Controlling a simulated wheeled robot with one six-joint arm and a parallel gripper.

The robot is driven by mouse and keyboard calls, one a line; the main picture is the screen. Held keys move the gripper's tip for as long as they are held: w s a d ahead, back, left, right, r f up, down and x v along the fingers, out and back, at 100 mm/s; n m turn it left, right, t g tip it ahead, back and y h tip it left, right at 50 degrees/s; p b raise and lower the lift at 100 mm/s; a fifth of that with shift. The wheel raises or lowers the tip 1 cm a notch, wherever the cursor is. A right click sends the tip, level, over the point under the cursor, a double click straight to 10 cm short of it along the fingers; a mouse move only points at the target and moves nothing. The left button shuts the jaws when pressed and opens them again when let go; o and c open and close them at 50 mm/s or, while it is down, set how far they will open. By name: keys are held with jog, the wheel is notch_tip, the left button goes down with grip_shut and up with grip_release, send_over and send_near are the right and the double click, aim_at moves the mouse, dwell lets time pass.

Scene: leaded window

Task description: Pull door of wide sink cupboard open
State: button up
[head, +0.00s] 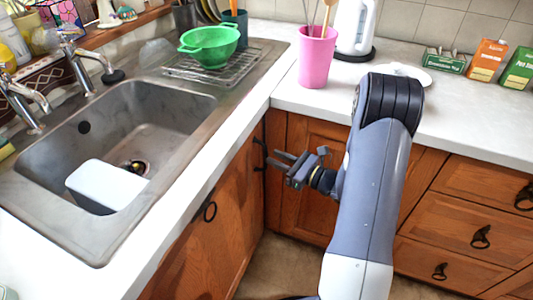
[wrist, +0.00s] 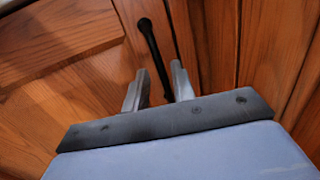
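The wooden cupboard door (head: 232,190) under the sink is shut, its front facing the corner floor. A dark handle (head: 260,155) is at its far right edge near the corner. In the wrist view this upright black bar handle (wrist: 150,45) stands out from the wood. My gripper (head: 277,163) reaches toward the handle from the right. In the wrist view its two fingers (wrist: 158,85) are apart, one on each side of the handle's lower end. I cannot tell whether either finger touches it.
A black ring handle (head: 210,212) hangs nearer on the sink-side front. The sink (head: 160,105) and white counter (head: 190,190) lie above. Wooden drawers (head: 465,225) stand to the right. A small patch of floor (head: 270,265) is clear between the cupboard runs.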

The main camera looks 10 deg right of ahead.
aim_at(267, 169)
jog(key=shift+x, duration=2.15)
jog(key=shift+c, duration=0.2)
grip_shut()
jog(key=shift+s, duration=0.1)
